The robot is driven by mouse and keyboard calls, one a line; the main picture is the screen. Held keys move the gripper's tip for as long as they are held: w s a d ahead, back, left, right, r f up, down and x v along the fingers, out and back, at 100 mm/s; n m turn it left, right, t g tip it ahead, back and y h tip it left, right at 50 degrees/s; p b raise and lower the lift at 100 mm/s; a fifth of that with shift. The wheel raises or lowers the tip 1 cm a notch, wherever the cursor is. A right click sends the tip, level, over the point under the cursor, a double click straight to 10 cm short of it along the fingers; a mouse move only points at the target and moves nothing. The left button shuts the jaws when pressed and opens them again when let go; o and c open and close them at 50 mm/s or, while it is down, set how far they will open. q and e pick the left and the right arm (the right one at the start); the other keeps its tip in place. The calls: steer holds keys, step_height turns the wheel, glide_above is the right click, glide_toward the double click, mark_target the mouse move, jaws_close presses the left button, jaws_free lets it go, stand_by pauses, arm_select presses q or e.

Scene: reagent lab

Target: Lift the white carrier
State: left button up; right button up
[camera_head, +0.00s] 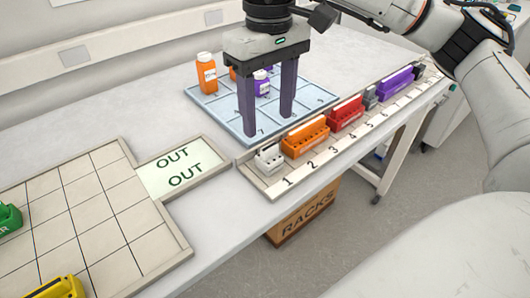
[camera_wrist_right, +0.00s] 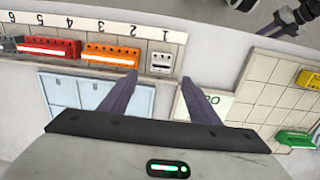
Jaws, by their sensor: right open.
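The white carrier (camera_head: 269,158) stands in slot 1 at the near end of the numbered rack strip (camera_head: 330,155). It also shows in the right wrist view (camera_wrist_right: 162,63), just beyond the fingertips and between their lines. My right gripper (camera_head: 268,125) is open and empty, pointing down above the blue gridded tray (camera_head: 215,105), with the white carrier just beyond its fingers at the lower right. In the right wrist view its two dark fingers (camera_wrist_right: 160,78) are spread apart. My left gripper is not in either view.
Orange (camera_head: 305,138), red (camera_head: 345,112) and purple (camera_head: 396,80) carriers stand farther along the strip. Orange (camera_head: 207,75) and purple (camera_head: 261,84) bottles stand on the blue tray. A tiled board (camera_head: 100,215) with green and yellow carriers lies left, beside an OUT plate (camera_head: 180,165).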

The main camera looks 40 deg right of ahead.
mark_target(270, 146)
steer(key=f, duration=0.8)
steer(key=shift+s+f+p, duration=0.15)
steer(key=shift+s+p, duration=0.15)
steer(key=shift+p, duration=0.05)
steer(key=c, duration=1.1)
